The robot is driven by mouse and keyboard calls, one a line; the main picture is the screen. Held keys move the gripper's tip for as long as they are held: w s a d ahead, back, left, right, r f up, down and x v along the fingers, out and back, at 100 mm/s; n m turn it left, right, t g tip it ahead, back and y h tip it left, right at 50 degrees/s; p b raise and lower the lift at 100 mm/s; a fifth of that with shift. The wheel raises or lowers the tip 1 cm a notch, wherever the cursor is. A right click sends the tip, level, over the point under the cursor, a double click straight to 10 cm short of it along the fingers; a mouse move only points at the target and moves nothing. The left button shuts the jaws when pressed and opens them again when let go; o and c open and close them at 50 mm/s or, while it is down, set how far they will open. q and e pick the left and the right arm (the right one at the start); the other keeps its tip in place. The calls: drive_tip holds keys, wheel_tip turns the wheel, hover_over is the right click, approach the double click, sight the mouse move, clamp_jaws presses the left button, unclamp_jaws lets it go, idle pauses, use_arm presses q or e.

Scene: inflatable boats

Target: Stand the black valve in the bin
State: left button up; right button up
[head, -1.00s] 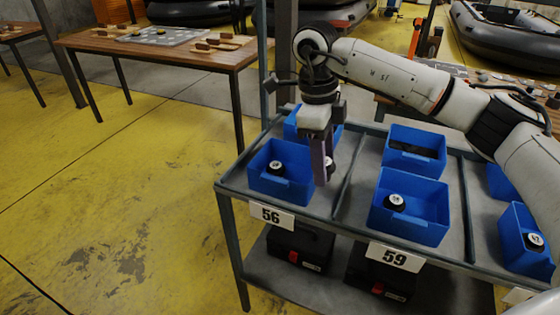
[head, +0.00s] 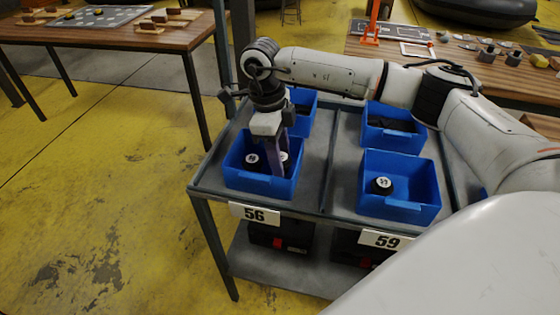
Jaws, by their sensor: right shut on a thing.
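A blue bin (head: 245,181) stands at the front left of the rack, above the label 56. One black valve with a white top (head: 252,160) stands in it, on its left side. My right gripper (head: 280,170) points down into the right part of this bin, shut on a second black valve (head: 285,156). Only that valve's white top shows beside the finger; its lower part is hidden, so I cannot tell whether it touches the bin floor. My left gripper is not in view.
The bin above label 59 (head: 400,208) holds a black valve (head: 381,185). Two more blue bins stand behind, one holding dark parts (head: 391,124). Rack dividers and rims edge the bins. Wooden tables (head: 170,38) stand further back. Yellow floor at left is clear.

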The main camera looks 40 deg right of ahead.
drive_tip(key=shift+f, duration=0.95)
drive_tip(key=o, duration=1)
drive_tip(key=shift+o, duration=0.2)
wheel_tip(320, 180, up, 12)
drive_tip(key=w+a+b, duration=0.1)
drive_tip(key=shift+w, duration=0.2)
drive_tip(key=shift+a+r, duration=0.1)
